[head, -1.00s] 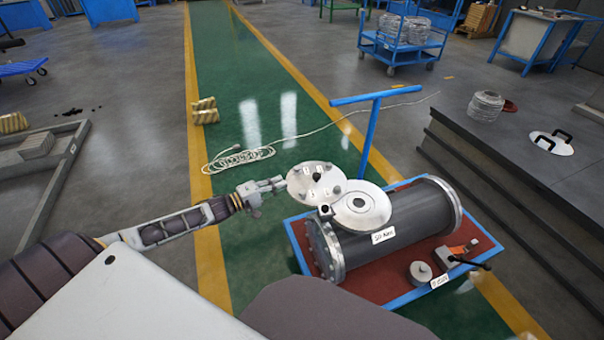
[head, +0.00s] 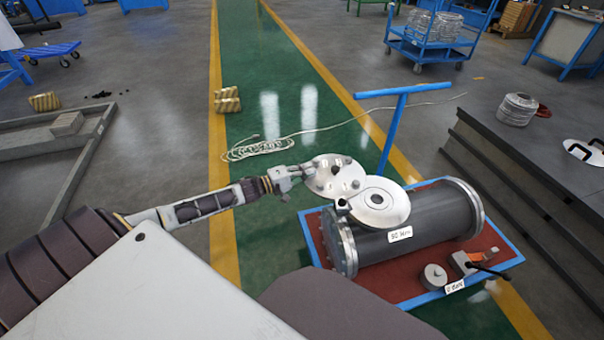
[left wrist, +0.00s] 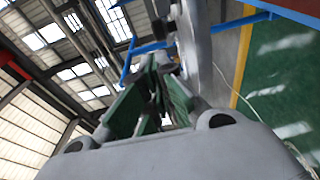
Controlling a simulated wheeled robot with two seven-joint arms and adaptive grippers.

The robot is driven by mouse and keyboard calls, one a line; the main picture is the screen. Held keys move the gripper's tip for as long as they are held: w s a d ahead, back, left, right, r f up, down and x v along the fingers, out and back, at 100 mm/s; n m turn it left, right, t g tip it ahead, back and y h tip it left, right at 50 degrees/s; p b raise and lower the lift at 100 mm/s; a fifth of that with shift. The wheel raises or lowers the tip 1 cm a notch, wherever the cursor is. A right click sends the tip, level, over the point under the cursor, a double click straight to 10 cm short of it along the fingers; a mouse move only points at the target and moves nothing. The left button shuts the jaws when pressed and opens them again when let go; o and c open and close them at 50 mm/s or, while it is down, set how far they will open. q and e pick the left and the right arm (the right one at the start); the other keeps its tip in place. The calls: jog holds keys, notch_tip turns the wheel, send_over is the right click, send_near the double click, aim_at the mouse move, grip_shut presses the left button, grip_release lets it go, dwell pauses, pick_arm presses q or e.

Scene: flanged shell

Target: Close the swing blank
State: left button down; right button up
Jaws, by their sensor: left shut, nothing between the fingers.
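The swing blank (head: 337,176) is a round metal plate with several knobs, left of and partly behind a round flange (head: 380,204) with a dark centre, on top of a dark grey shell (head: 425,232). The plate stands off to the side of the flange, overlapping its edge at most. My left gripper (head: 306,171) is shut and empty at the plate's left edge; I cannot tell whether it touches. In the left wrist view, my left gripper (left wrist: 163,78) has its green-padded fingers close beside a grey metal edge (left wrist: 196,55). My right gripper is not in view.
The shell lies on a red-topped blue trolley (head: 318,254) with an upright blue handle (head: 394,130). A small round part (head: 434,277) and an orange-grey tool (head: 473,262) lie at its front. A dark stepped platform (head: 530,165) stands at right. Green floor lies left of the trolley.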

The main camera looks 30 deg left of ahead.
aim_at(321, 172)
pick_arm(q)
jog(key=shift+w+d, duration=0.35)
jog(key=shift+w, duration=0.3)
jog(key=shift+w+d+b, duration=0.15)
jog(key=shift+w+b, duration=0.1)
jog(key=shift+b, duration=0.05)
jog(key=shift+x, duration=0.95)
jog(key=shift+w+d+b, duration=0.35)
jog(key=shift+w+b, duration=0.1)
jog(key=shift+w, duration=0.2)
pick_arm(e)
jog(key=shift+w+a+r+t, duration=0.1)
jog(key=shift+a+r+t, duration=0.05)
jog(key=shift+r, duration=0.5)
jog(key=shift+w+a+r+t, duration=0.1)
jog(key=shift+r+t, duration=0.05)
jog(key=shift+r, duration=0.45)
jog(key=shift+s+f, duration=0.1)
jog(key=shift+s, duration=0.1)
pick_arm(q)
jog(key=shift+w+d, duration=0.1)
jog(key=shift+d, duration=0.05)
